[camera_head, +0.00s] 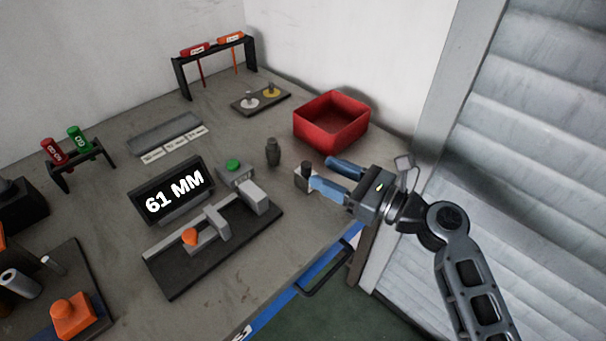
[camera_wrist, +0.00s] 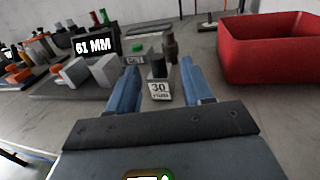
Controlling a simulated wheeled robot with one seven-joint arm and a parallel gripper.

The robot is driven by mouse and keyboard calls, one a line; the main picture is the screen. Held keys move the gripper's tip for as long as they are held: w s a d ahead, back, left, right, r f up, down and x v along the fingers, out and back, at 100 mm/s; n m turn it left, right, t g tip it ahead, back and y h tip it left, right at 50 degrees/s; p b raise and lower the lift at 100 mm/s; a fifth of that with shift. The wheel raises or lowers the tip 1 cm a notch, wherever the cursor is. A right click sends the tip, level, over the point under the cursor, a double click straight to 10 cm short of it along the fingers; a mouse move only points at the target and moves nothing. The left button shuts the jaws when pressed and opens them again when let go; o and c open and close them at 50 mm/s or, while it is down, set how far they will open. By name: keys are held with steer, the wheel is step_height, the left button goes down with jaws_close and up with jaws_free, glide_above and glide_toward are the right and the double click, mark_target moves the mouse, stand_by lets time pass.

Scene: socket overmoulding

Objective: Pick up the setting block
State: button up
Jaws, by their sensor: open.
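The setting block shows in the wrist view as a small light block with a "30 mm" label (camera_wrist: 159,91) and a dark knob on top. It stands upright on the table, between and a little beyond my two blue fingertips. In the head view the setting block (camera_head: 303,178) is partly hidden behind a finger. My gripper (camera_head: 336,174) is open and comes in low from the right, with one finger on each side of the block's line. In the wrist view my gripper (camera_wrist: 157,75) is empty. I cannot tell whether a finger touches the block.
A dark cylindrical piece (camera_head: 273,152) stands just behind the block. A red bin (camera_head: 331,122) is at the back right. A measuring fixture (camera_head: 213,245) with a "61 MM" display (camera_head: 174,192) lies to the left. The table's front edge, with a blue strip (camera_head: 276,311), is close.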

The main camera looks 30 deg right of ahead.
mark_target(306, 164)
steer(key=shift+a+x, duration=0.2)
steer(key=shift+x, duration=2.55)
steer(key=shift+s, duration=0.1)
steer(key=shift+c, duration=0.5)
jaws_close()
